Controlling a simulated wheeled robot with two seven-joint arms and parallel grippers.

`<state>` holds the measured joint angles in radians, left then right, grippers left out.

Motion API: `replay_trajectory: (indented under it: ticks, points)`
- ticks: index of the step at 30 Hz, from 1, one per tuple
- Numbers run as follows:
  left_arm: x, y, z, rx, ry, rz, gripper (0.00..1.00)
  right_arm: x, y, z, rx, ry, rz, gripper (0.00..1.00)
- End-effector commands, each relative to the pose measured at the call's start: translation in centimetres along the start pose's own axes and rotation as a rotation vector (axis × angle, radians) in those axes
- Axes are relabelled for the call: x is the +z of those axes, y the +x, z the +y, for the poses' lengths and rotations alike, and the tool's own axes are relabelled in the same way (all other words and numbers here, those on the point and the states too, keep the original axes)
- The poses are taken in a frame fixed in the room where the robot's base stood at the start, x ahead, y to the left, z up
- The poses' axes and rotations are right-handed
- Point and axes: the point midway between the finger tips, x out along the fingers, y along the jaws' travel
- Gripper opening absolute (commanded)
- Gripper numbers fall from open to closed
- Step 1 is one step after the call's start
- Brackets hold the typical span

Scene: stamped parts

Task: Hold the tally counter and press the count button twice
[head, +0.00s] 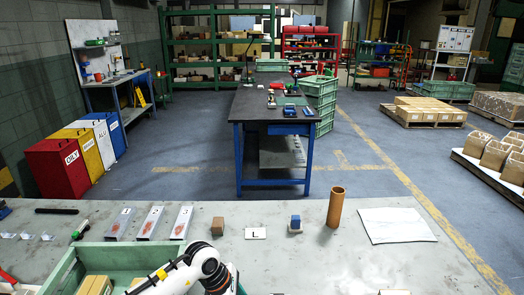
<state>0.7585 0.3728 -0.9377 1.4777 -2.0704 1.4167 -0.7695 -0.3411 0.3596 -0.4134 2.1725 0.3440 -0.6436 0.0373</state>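I cannot make out a tally counter or its count button for sure in the head view. A white and black arm link of mine crosses the bottom of the view, over the green crate. Neither gripper shows, so what they hold is hidden.
A green crate (64,270) with cardboard boxes stands at the front left. The front right is mostly clear.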

Motion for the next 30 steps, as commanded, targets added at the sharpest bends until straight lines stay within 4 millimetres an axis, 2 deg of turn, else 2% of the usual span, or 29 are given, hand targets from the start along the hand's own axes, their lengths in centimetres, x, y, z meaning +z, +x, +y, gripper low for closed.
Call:
replay_trajectory:
  ticks: [4,8,15,21,25,30]
  points:
    - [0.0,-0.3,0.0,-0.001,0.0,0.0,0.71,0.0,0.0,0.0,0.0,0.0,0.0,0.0]
    - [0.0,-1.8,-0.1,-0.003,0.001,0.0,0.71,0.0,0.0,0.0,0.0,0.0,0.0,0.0]
    - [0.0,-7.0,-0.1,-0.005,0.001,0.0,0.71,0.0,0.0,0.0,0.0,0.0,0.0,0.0]
    - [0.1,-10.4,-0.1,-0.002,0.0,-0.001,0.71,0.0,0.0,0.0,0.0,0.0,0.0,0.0]
    - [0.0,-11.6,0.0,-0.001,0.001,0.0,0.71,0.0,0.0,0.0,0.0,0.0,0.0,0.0]
    - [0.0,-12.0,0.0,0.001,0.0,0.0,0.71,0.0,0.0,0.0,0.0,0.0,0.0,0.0]
